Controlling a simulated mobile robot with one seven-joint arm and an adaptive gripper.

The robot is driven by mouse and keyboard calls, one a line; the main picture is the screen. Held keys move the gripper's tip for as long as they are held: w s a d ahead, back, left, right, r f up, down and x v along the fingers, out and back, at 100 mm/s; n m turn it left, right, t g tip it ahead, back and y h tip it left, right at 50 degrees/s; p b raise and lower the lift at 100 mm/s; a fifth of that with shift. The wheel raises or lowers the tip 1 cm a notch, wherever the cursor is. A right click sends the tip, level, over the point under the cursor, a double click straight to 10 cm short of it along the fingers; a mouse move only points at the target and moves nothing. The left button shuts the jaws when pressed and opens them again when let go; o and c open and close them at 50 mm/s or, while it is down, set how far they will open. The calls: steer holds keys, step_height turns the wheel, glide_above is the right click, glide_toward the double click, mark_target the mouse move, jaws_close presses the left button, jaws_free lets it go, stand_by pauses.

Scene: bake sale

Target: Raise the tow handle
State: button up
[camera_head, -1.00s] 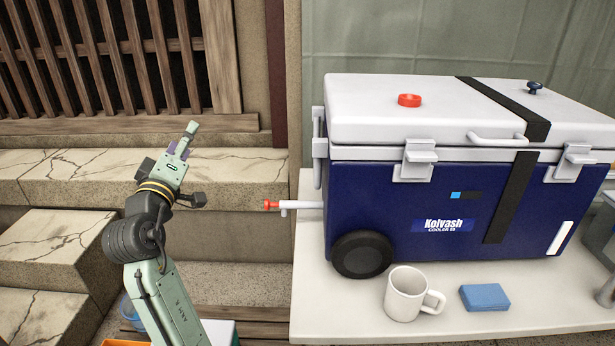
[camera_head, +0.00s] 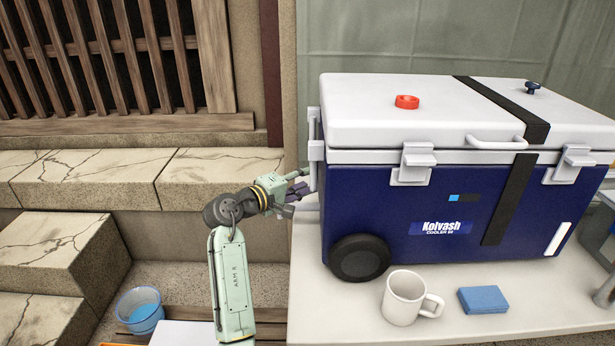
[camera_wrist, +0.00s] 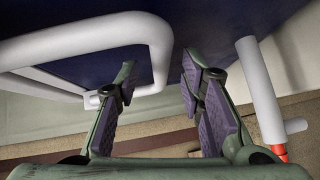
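The tow handle (camera_head: 314,130) is a white bar folded upright against the left end of the blue and white cooler (camera_head: 400,200). In the wrist view the handle (camera_wrist: 158,50) is a white loop with a rounded corner, close in front of the dark blue cooler wall (camera_wrist: 215,30). My gripper (camera_head: 306,183) is at the cooler's left end, by the handle's lower part. In the wrist view my gripper (camera_wrist: 160,65) is open, and the loop's corner shows between its purple-padded fingers. The left finger overlaps the loop's lower side; I cannot tell whether they touch.
A white drain pipe (camera_wrist: 260,90) with a red tip runs beside the right finger in the wrist view. A mug (camera_head: 404,298) and a blue sponge (camera_head: 484,299) stand in front of the cooler on the white table (camera_head: 340,315). Stone steps (camera_head: 70,250) lie to the left.

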steer(key=shift+x, duration=0.85)
steer(key=shift+c, duration=0.3)
jaws_close()
